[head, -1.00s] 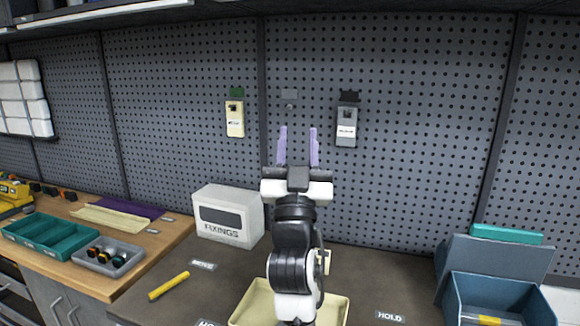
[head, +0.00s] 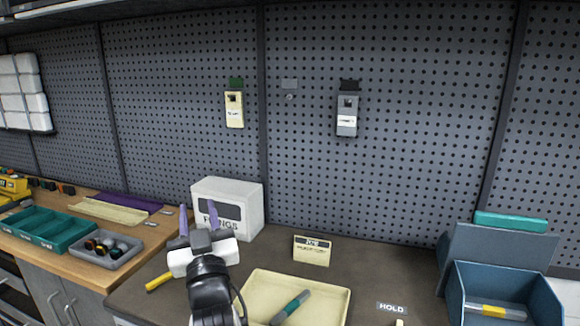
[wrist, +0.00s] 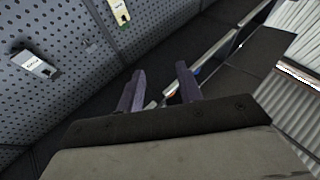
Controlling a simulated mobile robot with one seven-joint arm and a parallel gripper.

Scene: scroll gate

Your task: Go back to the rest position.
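My gripper (head: 198,221) is open and empty, low over the left part of the dark bench, in front of the white FIXINGS box (head: 228,230). Its two purple fingers stand apart and also show in the wrist view (wrist: 158,92), with nothing between them. A cream tag (head: 234,110) and a grey tag (head: 347,117) hang on the pegboard. An empty peg (head: 289,97) with a grey label above it is between them.
A yellow marker (head: 158,282) lies at left. A blue bin (head: 500,285) stands at right. The space before the pegboard is clear.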

